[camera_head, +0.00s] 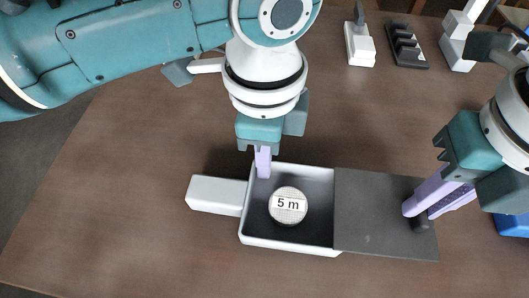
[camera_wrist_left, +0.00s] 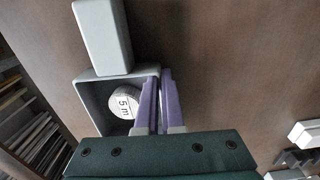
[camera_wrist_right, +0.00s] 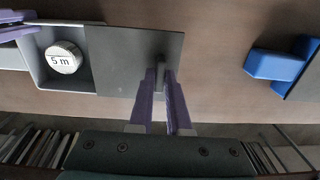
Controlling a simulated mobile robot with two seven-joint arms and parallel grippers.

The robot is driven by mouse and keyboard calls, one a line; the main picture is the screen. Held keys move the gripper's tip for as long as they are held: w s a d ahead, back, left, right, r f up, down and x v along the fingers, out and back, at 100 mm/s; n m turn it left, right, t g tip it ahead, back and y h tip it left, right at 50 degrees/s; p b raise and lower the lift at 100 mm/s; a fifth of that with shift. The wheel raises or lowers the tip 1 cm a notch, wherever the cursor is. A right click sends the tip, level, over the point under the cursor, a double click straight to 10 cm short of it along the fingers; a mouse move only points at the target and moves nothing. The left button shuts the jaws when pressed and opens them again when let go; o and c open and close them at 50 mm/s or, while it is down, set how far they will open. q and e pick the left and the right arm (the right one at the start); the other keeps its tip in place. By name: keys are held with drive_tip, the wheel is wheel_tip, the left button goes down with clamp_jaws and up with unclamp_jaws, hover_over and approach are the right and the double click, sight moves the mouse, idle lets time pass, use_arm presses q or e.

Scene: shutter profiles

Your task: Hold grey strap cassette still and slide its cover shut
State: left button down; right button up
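The grey strap cassette (camera_head: 243,224) lies on the table, an open tray with a pale block (camera_head: 216,195) at its left end. A round strap roll marked "5 m" (camera_head: 288,206) sits inside. The dark grey cover (camera_head: 375,215) extends off the right, leaving the roll exposed. My left gripper (camera_head: 262,163) has its fingers close together astride the cassette's far wall, as the left wrist view (camera_wrist_left: 160,78) shows. My right gripper (camera_head: 420,212) has its fingers on both sides of the cover's dark handle (camera_wrist_right: 160,75), near the cover's right end, and looks shut on it.
At the back stand a white block with a dark upright part (camera_head: 359,44), a black slotted rack (camera_head: 405,46) and white stepped blocks (camera_head: 457,42). A blue object (camera_wrist_right: 275,65) lies to the right of the cover. The table in front and left is clear.

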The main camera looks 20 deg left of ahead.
sight(341, 205)
clamp_jaws()
drive_tip(key=shift+a, duration=0.15)
drive_tip(key=shift+s+a, duration=0.3)
drive_tip(key=shift+a, duration=0.7)
drive_tip(key=shift+s+a, duration=0.25)
drive_tip(key=shift+a, duration=0.7)
drive_tip(key=shift+s+a, duration=0.3)
drive_tip(key=shift+a, duration=0.7)
drive_tip(key=shift+s+a, duration=0.25)
drive_tip(key=shift+a, duration=0.85)
